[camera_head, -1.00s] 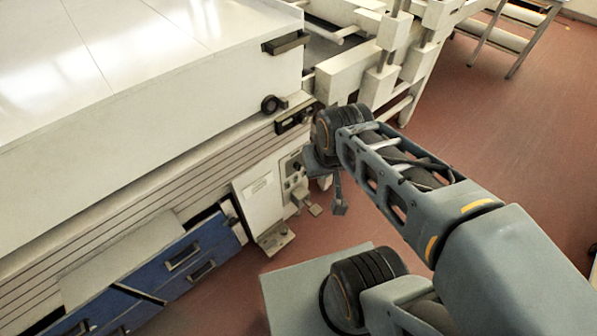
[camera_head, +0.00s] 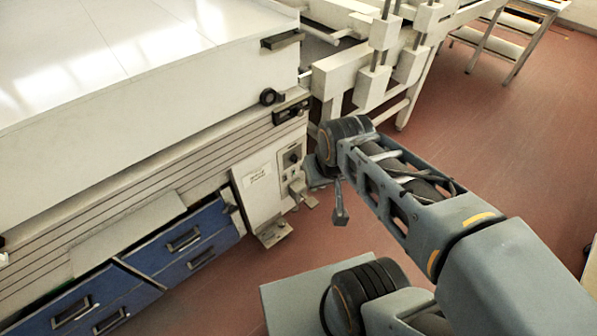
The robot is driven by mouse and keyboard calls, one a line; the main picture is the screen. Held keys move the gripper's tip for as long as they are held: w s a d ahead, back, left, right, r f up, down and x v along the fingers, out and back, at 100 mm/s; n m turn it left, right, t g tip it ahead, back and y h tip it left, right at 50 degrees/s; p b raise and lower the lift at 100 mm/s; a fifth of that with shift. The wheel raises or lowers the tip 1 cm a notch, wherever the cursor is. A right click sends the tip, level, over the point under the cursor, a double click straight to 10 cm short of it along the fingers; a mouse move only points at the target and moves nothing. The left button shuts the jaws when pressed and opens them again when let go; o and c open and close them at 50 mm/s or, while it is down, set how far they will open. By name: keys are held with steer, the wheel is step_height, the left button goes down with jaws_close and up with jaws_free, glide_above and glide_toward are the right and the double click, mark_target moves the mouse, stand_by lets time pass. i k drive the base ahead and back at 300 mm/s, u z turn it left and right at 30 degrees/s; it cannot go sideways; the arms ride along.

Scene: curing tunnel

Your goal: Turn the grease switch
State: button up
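A pale control panel (camera_head: 262,190) with a small label stands at the lower right corner of the white machine. On its right part is a grey switch box with a dark knob (camera_head: 292,157), which I take for the grease switch. The lettering is too small to read, and the knob's setting cannot be made out. My gripper (camera_head: 335,196) hangs just right of the panel in the picture, apart from the knob and largely hidden behind my wrist. One dark finger points down; its opening cannot be judged.
Two small metal brackets, a lower one (camera_head: 274,233) and an upper one (camera_head: 303,193), stick out by the panel. Blue drawers (camera_head: 200,238) lie to the left. A white frame with rods (camera_head: 345,80) stands behind my arm. Red floor (camera_head: 470,130) is open at right.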

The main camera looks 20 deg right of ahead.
mark_target(294, 159)
steer(key=u, duration=0.85)
steer(key=i, duration=0.5)
steer(key=z, duration=0.85)
